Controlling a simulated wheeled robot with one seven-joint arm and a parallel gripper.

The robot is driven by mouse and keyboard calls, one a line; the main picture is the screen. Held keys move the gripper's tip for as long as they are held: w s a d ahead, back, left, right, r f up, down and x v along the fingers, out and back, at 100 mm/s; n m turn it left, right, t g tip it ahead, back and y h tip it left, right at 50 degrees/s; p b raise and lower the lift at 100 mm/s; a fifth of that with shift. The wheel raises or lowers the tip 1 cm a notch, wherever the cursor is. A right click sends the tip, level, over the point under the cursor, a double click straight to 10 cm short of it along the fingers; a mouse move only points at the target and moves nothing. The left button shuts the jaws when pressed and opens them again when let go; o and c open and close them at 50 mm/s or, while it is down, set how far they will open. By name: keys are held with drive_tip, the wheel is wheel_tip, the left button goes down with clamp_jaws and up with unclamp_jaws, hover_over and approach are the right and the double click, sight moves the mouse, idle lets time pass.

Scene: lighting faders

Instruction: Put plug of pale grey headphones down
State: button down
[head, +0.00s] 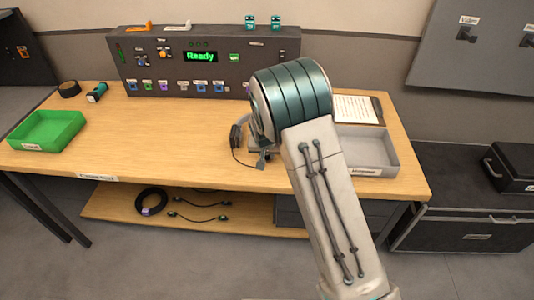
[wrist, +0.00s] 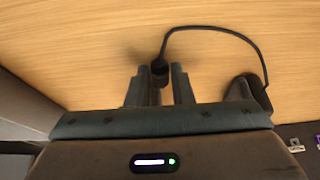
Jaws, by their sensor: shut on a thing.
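In the wrist view my gripper (wrist: 159,80) is shut on the dark plug (wrist: 158,69), which sits between the two fingers low over the wooden table. Whether the plug touches the table I cannot tell. A dark cable (wrist: 215,29) arcs from the plug to the right, to a dark part of the headphones (wrist: 246,90) beside the gripper. In the head view the headphones (head: 237,138) lie on the table left of my arm, partly hidden by it, and the cable runs in front of them toward my gripper.
The dark console (head: 210,67) with a green "Ready" display stands at the back of the table (head: 190,155). A green tray (head: 47,131) is at left, a grey tray (head: 366,152) and clipboard (head: 357,109) at right. The table's left middle is clear.

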drive_tip(key=shift+f, duration=0.35)
drive_tip(key=c, duration=1.3)
unclamp_jaws()
drive_tip(key=shift+r, duration=0.1)
drive_tip(key=shift+r, duration=0.1)
drive_tip(key=shift+s+r, duration=0.1)
drive_tip(key=shift+r, duration=0.5)
drive_tip(key=v, duration=1.1)
drive_tip(key=shift+s+r+b, duration=0.15)
drive_tip(key=shift+b, duration=0.2)
drive_tip(key=shift+g, duration=0.8)
drive_tip(key=s+d+r, duration=0.3)
drive_tip(key=s+d, duration=0.3)
drive_tip(key=s, duration=0.3)
drive_tip(key=s+d+r, duration=0.3)
drive_tip(key=s+d, duration=0.3)
drive_tip(key=s, duration=0.4)
drive_tip(key=s+d+r, duration=0.3)
drive_tip(key=s+d, duration=0.3)
drive_tip(key=s, duration=0.3)
drive_tip(key=shift+s+d+r, duration=0.15)
drive_tip(key=shift+s+d, duration=0.05)
drive_tip(key=shift+s, duration=0.2)
